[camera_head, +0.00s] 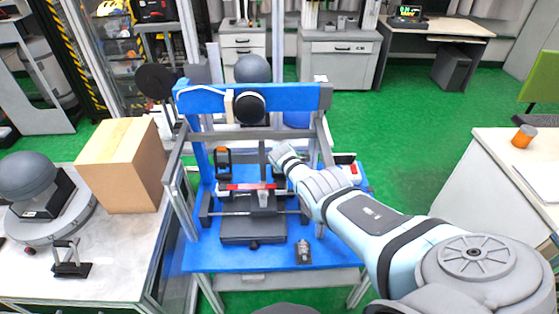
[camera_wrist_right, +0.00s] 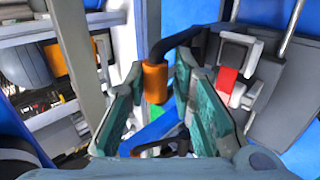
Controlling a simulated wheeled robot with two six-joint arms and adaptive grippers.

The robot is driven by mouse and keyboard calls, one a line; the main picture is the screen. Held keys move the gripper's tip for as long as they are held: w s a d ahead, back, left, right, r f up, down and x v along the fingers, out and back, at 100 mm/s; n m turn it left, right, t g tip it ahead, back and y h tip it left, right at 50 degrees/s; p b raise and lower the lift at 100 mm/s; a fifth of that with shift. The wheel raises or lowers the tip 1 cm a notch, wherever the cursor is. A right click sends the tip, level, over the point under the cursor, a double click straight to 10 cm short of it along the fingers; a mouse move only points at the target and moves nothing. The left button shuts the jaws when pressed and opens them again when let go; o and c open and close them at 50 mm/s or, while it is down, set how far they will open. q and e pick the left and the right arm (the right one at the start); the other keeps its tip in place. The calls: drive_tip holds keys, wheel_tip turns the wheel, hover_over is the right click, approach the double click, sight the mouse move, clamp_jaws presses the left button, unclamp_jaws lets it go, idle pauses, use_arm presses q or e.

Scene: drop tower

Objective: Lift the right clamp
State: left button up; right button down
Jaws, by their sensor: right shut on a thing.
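The drop tower is a blue and grey frame (camera_head: 290,97) with a dark fixture (camera_head: 252,227) on its blue base. The right clamp shows in the right wrist view as a black bent lever with an orange grip (camera_wrist_right: 155,82). My right gripper (camera_head: 284,154) reaches in from the right and hides most of this clamp in the head view. In the right wrist view its green-padded fingers (camera_wrist_right: 160,100) stand on both sides of the orange grip and are shut on it. The left clamp (camera_head: 222,158), black and orange, stands upright on the left. My left gripper is not in view.
A red-marked bar (camera_head: 246,187) lies across the fixture, close to my right gripper. Tower posts (camera_head: 182,190) stand around the work space. A cardboard box (camera_head: 122,165) and a grey ball (camera_head: 25,176) are on the left table.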

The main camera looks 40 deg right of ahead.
drive_tip(key=shift+w+d+r, duration=0.25)
drive_tip(key=shift+r, duration=0.2)
drive_tip(key=shift+w+d+r, duration=0.2)
drive_tip(key=shift+w+r, duration=0.05)
drive_tip(key=shift+r, duration=0.15)
drive_tip(key=c, duration=1.6)
unclamp_jaws()
drive_tip(key=shift+c, duration=0.2)
drive_tip(key=shift+o, duration=0.6)
drive_tip(key=shift+f, duration=0.1)
drive_tip(key=shift+f, duration=0.15)
